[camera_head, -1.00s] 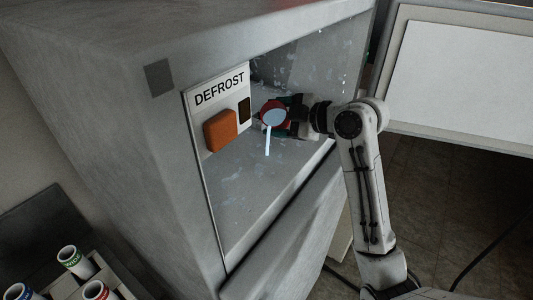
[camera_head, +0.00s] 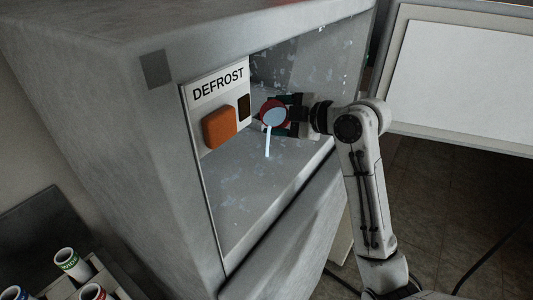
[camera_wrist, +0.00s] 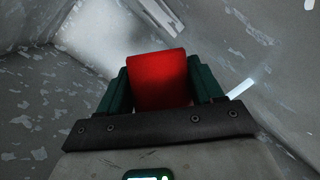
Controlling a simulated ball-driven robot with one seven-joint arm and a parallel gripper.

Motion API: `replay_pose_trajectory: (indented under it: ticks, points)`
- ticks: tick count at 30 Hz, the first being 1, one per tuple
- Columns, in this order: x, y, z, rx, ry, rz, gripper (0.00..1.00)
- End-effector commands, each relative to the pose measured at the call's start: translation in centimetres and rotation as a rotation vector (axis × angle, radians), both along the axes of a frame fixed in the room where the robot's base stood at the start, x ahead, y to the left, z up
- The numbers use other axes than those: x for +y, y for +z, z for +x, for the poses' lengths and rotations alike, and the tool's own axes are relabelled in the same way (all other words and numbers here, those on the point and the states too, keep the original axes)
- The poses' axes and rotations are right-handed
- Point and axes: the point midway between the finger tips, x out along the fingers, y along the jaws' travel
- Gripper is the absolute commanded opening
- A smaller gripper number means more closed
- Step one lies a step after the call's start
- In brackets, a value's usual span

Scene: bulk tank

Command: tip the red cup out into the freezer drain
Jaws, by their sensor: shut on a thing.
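The red cup (camera_head: 273,114) is inside the freezer, tipped on its side with its mouth toward the head camera. Pale blue liquid shows in its mouth, and a thin pale stream (camera_head: 268,143) runs down from its rim toward the freezer floor. My gripper (camera_head: 290,114) is shut on the cup; in the wrist view the red cup (camera_wrist: 160,80) sits between the two dark green fingers. The freezer (camera_head: 130,120) has its front opening clear, and frost flecks its grey inside. I cannot make out a drain in either view.
A panel marked DEFROST (camera_head: 219,85) with an orange button (camera_head: 219,127) stands at the left of the opening. Several white tubes with coloured bands (camera_head: 72,263) stand in a rack at the lower left. A white board (camera_head: 459,75) is at the right.

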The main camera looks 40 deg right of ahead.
Motion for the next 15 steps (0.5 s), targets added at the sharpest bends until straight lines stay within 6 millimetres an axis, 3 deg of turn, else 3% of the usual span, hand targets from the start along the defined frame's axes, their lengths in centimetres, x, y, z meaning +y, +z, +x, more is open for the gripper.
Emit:
replay_pose_trajectory:
  ticks: [15]
  points:
    - [0.02,0.28,-0.01,-0.028,-0.001,-0.051,0.30]
